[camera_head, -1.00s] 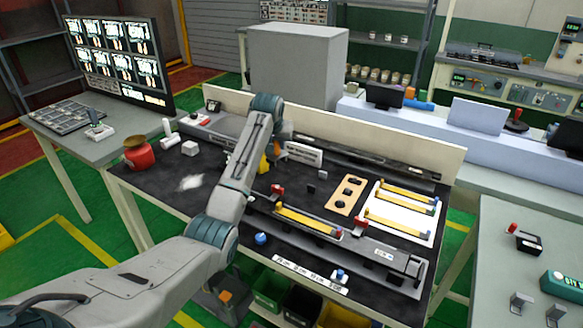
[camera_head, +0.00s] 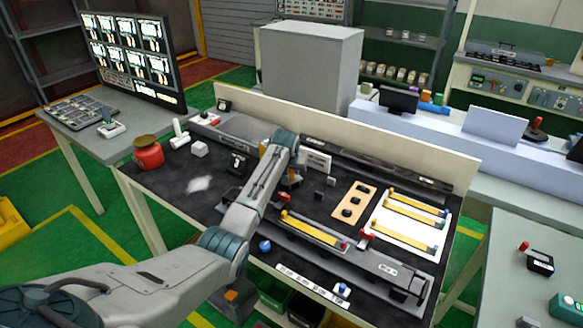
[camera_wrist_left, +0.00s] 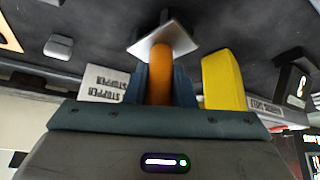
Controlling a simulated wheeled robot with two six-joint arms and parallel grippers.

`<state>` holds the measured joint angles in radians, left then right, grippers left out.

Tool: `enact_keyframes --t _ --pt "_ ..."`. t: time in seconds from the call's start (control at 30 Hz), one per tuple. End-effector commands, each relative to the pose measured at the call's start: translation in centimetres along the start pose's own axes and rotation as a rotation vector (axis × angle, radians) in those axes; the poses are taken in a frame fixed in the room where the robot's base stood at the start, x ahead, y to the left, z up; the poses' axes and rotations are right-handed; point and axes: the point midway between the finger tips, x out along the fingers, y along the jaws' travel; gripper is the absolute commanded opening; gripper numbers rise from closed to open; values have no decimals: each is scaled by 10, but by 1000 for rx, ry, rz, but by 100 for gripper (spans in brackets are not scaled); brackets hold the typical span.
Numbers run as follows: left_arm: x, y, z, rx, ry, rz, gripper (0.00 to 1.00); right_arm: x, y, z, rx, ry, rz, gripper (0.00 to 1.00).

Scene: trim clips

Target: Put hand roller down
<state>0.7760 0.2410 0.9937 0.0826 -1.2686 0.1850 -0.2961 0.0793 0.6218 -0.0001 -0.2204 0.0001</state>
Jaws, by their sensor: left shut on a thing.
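My left gripper (camera_head: 290,179) is over the dark workbench, left of the white STOPPER label. In the left wrist view its blue fingers (camera_wrist_left: 162,75) are shut on an orange handle (camera_wrist_left: 161,82). A flat silver metal piece (camera_wrist_left: 157,40) sits at the handle's far end; I take this held tool to be the hand roller. In the head view the tool is mostly hidden by my wrist. From these views I cannot tell whether it touches the bench. My right gripper is not in view.
A yellow block (camera_wrist_left: 223,80) stands close to the held tool, and the STOPPER label (camera_wrist_left: 103,83) is on its other side. A wooden plate (camera_head: 352,203) and a white tray with yellow bars (camera_head: 412,225) lie right. A red jar (camera_head: 148,154) stands at the left end.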

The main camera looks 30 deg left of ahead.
Motion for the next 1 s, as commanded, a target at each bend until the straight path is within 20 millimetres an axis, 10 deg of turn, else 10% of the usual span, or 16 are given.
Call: enact_keyframes --t 0.7,0.73,0.8,1.0 --pt "13 0 9 0 -5 -1 0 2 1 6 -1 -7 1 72" --pt "14 0 10 0 -8 -1 26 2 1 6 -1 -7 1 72" --pt "13 0 10 0 -7 -1 40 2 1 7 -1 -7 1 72" --pt "12 0 8 0 -4 -1 44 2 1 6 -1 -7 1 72"
